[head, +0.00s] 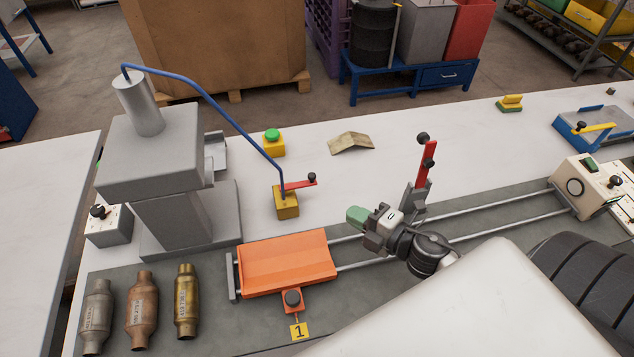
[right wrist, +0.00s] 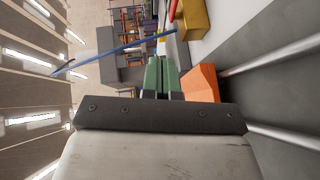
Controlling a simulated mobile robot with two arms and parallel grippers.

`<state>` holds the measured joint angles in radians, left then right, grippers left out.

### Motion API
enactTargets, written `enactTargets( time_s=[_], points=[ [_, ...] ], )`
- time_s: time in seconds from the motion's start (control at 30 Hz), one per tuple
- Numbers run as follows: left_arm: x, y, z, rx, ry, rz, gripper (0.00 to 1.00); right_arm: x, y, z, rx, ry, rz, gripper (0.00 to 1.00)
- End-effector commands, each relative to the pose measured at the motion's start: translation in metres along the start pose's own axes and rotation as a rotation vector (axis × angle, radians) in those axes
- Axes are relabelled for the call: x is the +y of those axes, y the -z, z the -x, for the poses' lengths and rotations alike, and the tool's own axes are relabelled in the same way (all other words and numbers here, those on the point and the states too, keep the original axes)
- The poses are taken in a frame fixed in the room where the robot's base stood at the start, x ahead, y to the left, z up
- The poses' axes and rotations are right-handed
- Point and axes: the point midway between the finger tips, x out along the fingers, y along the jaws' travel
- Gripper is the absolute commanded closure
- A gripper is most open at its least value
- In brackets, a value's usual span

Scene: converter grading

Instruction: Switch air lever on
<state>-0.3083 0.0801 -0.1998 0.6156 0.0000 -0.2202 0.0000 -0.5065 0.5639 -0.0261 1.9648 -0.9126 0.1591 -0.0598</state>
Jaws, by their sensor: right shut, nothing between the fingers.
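The air lever (head: 300,184) is a red handle with a black knob. It sits on a yellow valve block (head: 286,204) and points to the right, level, across the line of the blue hose (head: 215,105) that comes down to the block. The lever (right wrist: 172,10) and block (right wrist: 194,20) also show at the top of the right wrist view. My right gripper (head: 354,216), with green fingertips, is shut and empty, to the right of the block and apart from it. Its fingers (right wrist: 162,76) also show in the wrist view. My left gripper is not in view.
A grey press (head: 150,155) stands left of the valve. An orange carriage (head: 287,262) sits on two rails in front. A second red lever (head: 424,162) stands upright behind my right gripper. A green button (head: 272,136) and a bent plate (head: 351,142) lie beyond the valve.

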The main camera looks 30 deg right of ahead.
Motion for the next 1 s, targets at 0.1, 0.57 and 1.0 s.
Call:
enactTargets(
  time_s=[0.1,0.57,1.0],
  points=[
    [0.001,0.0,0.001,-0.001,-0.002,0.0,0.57,0.001,0.0,-0.003,-0.001,-0.002,-0.001,1.0],
    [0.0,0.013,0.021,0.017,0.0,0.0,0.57,0.004,0.0,-0.074,-0.002,-0.004,-0.004,1.0],
    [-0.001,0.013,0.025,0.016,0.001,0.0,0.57,0.001,-0.026,-0.126,-0.003,-0.002,-0.003,1.0]
  ],
)
